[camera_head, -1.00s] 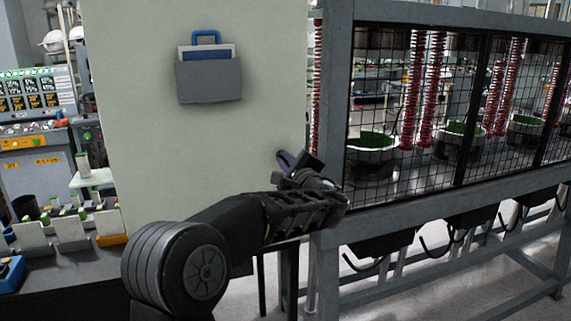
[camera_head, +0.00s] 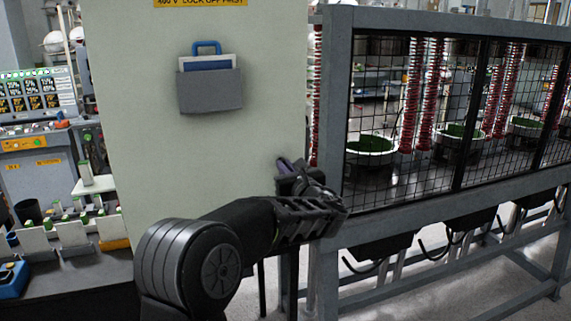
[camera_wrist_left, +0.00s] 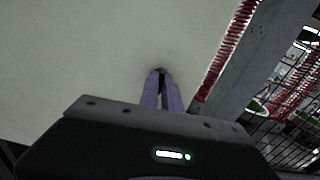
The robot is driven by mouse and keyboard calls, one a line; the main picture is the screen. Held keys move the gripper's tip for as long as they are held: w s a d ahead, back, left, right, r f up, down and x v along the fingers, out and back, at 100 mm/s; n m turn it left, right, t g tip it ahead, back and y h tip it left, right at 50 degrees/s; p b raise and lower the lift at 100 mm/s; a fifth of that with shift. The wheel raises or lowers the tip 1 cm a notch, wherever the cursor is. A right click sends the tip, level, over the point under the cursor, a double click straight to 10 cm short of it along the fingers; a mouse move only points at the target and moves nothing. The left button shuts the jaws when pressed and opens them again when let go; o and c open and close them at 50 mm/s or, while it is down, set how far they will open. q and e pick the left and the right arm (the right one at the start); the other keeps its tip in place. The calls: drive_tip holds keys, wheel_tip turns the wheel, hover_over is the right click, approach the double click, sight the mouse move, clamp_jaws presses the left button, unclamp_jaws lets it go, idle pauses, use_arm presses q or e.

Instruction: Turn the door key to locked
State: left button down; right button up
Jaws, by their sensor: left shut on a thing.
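The pale cabinet door (camera_head: 210,150) fills the middle of the head view. My left gripper (camera_head: 286,166) is at the door's right edge, with its purple fingers against the pale face. In the left wrist view, my left gripper's fingers (camera_wrist_left: 161,88) are close together and reach the pale panel (camera_wrist_left: 80,50). They are shut on a small dark thing (camera_wrist_left: 160,70) at their tips, seemingly the key, mostly hidden by the fingers. The angle of the key cannot be made out. My right gripper is not in view.
A grey document pocket (camera_head: 210,92) with a blue clipboard hangs on the door. A yellow label (camera_head: 200,3) is above it. On the right stands a grey-framed mesh cage (camera_head: 338,120) with red springs. A bench with small parts (camera_head: 75,235) is on the left.

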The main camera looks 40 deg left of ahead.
use_arm(q)
drive_tip(key=shift+m, duration=0.5)
drive_tip(key=c, duration=1.6)
unclamp_jaws()
drive_tip(key=shift+o, duration=0.2)
drive_tip(key=b+v, duration=0.2)
drive_tip(key=v, duration=0.5)
drive_tip(key=shift+s+d, duration=0.25)
drive_tip(key=shift+d, duration=0.1)
